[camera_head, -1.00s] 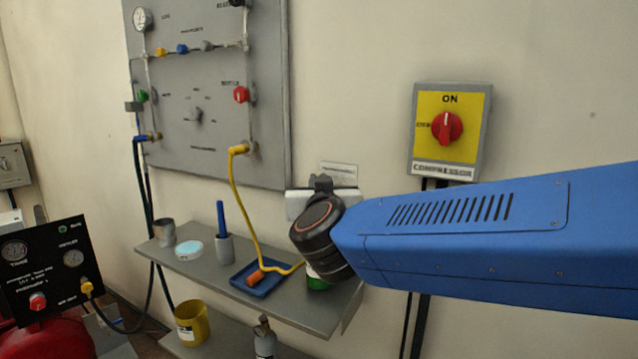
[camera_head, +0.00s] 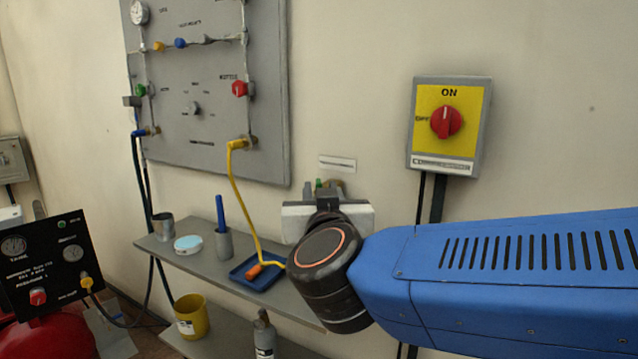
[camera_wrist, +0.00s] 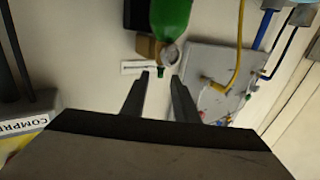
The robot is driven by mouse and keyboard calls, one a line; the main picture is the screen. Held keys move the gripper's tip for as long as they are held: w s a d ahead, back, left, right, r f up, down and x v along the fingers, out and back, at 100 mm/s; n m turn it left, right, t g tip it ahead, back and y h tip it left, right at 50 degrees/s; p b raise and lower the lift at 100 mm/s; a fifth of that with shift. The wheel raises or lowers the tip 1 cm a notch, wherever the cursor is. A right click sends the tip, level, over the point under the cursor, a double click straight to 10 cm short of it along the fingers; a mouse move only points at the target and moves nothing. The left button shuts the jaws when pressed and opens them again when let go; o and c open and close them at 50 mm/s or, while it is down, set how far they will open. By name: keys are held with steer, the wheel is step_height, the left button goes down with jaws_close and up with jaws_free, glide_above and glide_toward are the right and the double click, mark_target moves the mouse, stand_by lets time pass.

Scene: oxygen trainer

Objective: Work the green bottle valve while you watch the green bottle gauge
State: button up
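In the wrist view the green bottle (camera_wrist: 170,16) is at the top, with a small round gauge (camera_wrist: 170,55) at its neck. A small green knob (camera_wrist: 160,72), which looks like the bottle valve, shows just beyond my fingertips. My gripper (camera_wrist: 160,78) is open, its two dark fingers apart and pointing at the knob, with nothing visibly held. The gauge reading is too small to make out. In the head view my gripper (camera_head: 327,195) is over the right part of the shelf, and my wrist hides the bottle. A bit of green (camera_head: 318,184) shows just behind the fingers.
The grey shelf (camera_head: 200,258) holds a blue tray (camera_head: 243,281), a cup (camera_head: 162,228) and a pen holder (camera_head: 223,244). A yellow hose (camera_head: 236,190) hangs from the wall panel (camera_head: 215,130) to the tray. The compressor switch (camera_head: 446,121) is on the wall at right.

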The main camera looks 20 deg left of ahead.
steer(key=v, duration=0.8)
steer(key=shift+s, duration=0.1)
steer(key=shift+d, duration=0.1)
stand_by(2.4)
